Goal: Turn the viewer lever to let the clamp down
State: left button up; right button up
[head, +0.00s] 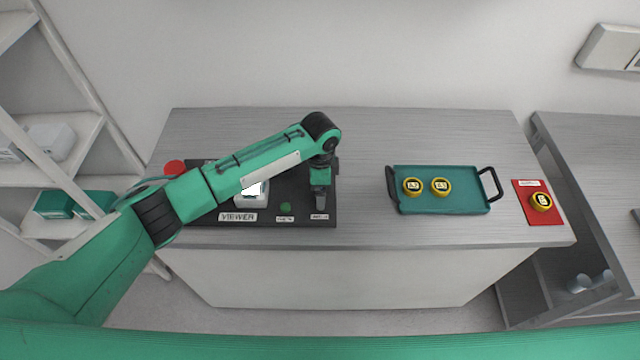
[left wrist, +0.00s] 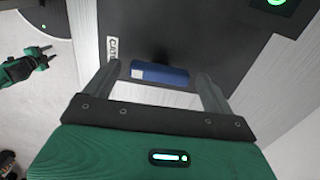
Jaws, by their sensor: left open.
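The viewer stands on a dark base plate (head: 270,217) at the left of the bench, with a white block (head: 250,201) labelled VIEWER. In the left wrist view a blue bar (left wrist: 160,73), which looks like the lever's handle, lies at the plate's edge beside a small label. My left gripper (head: 320,203) points down over the plate's right end and hides the lever in the head view. Its fingers (left wrist: 158,78) are open, one on each side of the blue bar; contact cannot be told. A green and dark gripper (left wrist: 38,60), apparently my right, shows small at the left of the wrist view.
A green button (head: 286,208) sits on the plate, and a red knob (head: 174,167) is at its left end. A teal tray (head: 445,205) holds two yellow-ringed pieces. A red mat (head: 523,189) bears another yellow-ringed piece (head: 540,202). Bench between plate and tray is clear.

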pick_arm(q)
jog(key=shift+r, duration=0.15)
notch_tip(320, 180, up, 14)
jog(key=b, duration=0.4)
jog(key=shift+f, duration=0.2)
